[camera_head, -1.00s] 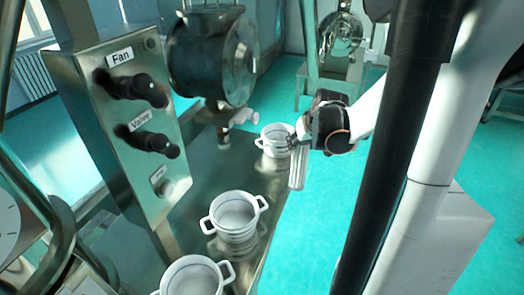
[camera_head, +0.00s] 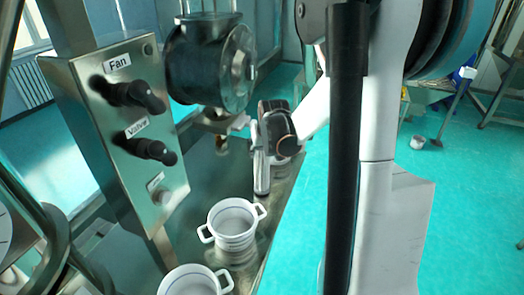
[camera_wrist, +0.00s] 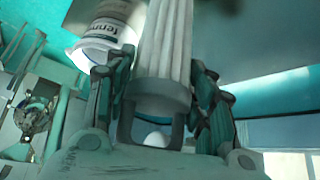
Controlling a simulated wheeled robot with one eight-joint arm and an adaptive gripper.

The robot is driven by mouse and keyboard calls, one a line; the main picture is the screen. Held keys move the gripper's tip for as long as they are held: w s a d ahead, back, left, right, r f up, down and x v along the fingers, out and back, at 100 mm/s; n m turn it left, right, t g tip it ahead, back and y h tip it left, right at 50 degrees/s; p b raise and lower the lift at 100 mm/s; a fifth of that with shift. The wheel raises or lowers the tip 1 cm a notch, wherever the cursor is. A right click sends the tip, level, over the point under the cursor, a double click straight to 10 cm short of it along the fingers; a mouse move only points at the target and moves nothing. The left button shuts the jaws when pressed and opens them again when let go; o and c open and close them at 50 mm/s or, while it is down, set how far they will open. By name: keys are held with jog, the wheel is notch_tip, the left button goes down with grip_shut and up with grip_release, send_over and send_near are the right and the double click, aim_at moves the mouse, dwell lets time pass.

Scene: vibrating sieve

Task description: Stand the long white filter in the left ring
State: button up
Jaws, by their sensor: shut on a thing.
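The long white filter is ribbed and hangs close to upright below my gripper (camera_head: 265,150) in the head view; its lower part (camera_head: 262,182) shows there. In the wrist view my gripper (camera_wrist: 160,92) is shut on the filter (camera_wrist: 166,40) near its grey end collar. The filter hangs over the metal table, behind a white two-handled ring-like cup (camera_head: 233,228); I cannot tell whether its tip touches anything. Another such cup (camera_head: 193,283) is at the bottom edge. A labelled white cup (camera_wrist: 105,38) appears beside the filter in the wrist view. Which one is the left ring is unclear.
A metal control panel (camera_head: 120,130) with black knobs stands at the left of the metal table (camera_head: 205,175). A dark round machine housing (camera_head: 205,65) overhangs the far part. The teal floor (camera_head: 330,190) lies right of the table edge.

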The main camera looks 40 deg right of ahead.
jog(key=shift+f, duration=0.25)
jog(key=o, duration=1.5)
jog(key=shift+f, duration=0.1)
